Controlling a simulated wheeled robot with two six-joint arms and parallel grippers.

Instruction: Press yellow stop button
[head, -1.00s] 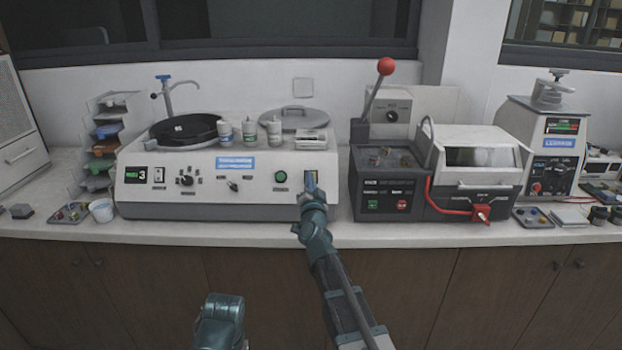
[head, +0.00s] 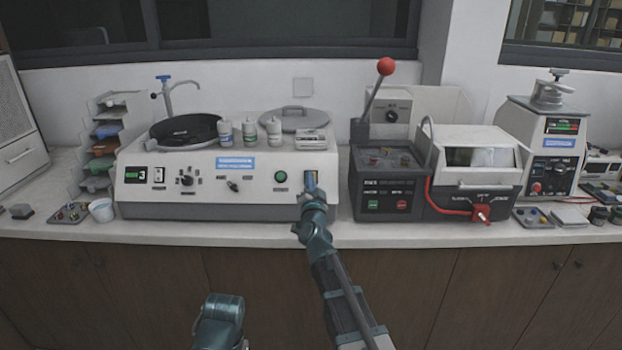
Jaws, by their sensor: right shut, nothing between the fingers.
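The yellow stop button (head: 317,175) is at the right end of the front panel of the grinder-polisher (head: 265,195). Only a little yellow shows; my right gripper (head: 311,181) covers most of it. The right gripper is shut and empty, its tips right at the button. I cannot tell whether they touch it or whether the button is pushed in. A round green button (head: 281,176) is just to the left. My left gripper is not in view; only a teal part of that arm shows at the bottom.
A dark-fronted machine with a red-knobbed lever (head: 386,67) stands close on the right. Bottles (head: 249,133) and a round lid (head: 305,118) sit on top of the polisher. A white cup (head: 101,210) is at the left. The space before the counter is open.

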